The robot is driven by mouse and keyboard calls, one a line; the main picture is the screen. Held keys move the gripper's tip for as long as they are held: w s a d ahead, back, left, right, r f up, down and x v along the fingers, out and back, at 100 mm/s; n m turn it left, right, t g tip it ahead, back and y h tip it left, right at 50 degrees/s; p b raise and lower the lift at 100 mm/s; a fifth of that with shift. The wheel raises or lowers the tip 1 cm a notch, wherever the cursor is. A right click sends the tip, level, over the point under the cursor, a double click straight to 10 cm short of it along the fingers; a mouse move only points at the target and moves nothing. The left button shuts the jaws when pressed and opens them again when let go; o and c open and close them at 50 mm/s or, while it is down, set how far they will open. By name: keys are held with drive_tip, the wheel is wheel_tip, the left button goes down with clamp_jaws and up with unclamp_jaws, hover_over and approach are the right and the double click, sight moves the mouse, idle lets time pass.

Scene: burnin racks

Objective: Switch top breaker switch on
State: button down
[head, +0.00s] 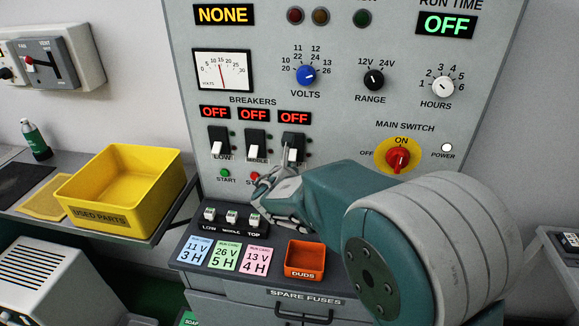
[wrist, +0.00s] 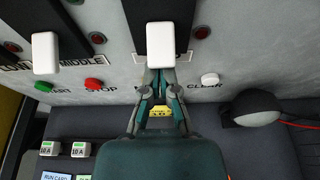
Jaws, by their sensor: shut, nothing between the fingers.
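The top breaker switch (head: 294,143) is the rightmost of three black breakers on the grey panel. Its white lever (wrist: 160,45) hangs down, and the red display above it (head: 295,118) reads OFF. The middle breaker (head: 255,143) and low breaker (head: 218,139) also have their levers down under red OFF displays. My gripper (head: 287,172) is at the panel just below the top breaker. In the wrist view its closed fingertips (wrist: 160,76) are right under the white lever's lower end; I cannot tell whether they touch. The breaker's label is partly hidden behind the fingers.
Start (wrist: 43,87) and stop (wrist: 94,85) buttons lie left of my fingers, and a white clear button (wrist: 209,79) lies right. The red main switch (head: 398,159) is further right.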

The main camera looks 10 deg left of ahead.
sight(291, 155)
drive_tip(key=shift+s+r+g, duration=0.1)
drive_tip(key=shift+r+g, duration=0.25)
drive_tip(key=shift+g, duration=0.45)
drive_tip(key=shift+s+r+g, duration=0.15)
drive_tip(key=shift+r+g, duration=0.25)
drive_tip(key=shift+g, duration=0.4)
drive_tip(key=shift+r, duration=0.5)
drive_tip(key=shift+s+r, duration=0.1)
drive_tip(key=shift+r, duration=0.6)
drive_tip(key=shift+f, duration=0.1)
